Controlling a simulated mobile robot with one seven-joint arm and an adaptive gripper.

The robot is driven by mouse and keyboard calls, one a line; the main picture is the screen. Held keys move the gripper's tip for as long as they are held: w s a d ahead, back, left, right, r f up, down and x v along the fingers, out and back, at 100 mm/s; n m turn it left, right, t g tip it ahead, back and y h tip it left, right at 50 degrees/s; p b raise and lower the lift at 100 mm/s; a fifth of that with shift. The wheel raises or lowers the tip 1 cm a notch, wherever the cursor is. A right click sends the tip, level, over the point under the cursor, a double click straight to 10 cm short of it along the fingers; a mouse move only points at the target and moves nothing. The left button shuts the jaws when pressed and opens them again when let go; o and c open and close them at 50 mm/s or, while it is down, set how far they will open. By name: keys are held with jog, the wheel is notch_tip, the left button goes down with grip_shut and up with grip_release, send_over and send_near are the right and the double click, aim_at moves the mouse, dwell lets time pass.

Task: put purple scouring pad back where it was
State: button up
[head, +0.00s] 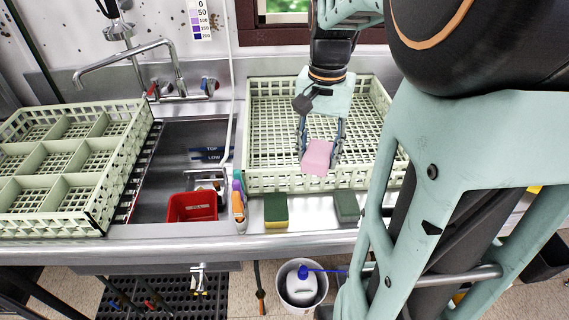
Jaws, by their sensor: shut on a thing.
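The purple scouring pad (316,157) looks pinkish-purple in the head view. My gripper (320,146) is shut on it, with a finger on either side. My gripper holds the pad in front of the near part of a pale green dish rack (258,178). The pad overlaps the rack's front wall in the picture; I cannot tell its exact height. A green and yellow sponge (276,211) and a dark green pad (346,206) lie on the steel ledge in front of the rack, with bare steel between them.
A sink (160,175) with a red container (192,207) lies to the left. Several upright coloured items (238,203) stand by the sink's right edge. A compartmented rack (60,170) is at far left. A white bucket (301,299) with a bottle stands on the floor.

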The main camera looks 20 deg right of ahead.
aim_at(312, 212)
notch_tip(312, 212, down, 17)
jog(key=shift+s+f+b, duration=0.1)
jog(key=shift+f+b, duration=0.05)
jog(key=shift+b, duration=0.4)
jog(key=shift+f, duration=0.15)
jog(key=o, duration=1.2)
notch_tip(312, 212, up, 12)
jog(key=shift+r+p, duration=0.2)
jog(key=shift+p, duration=0.25)
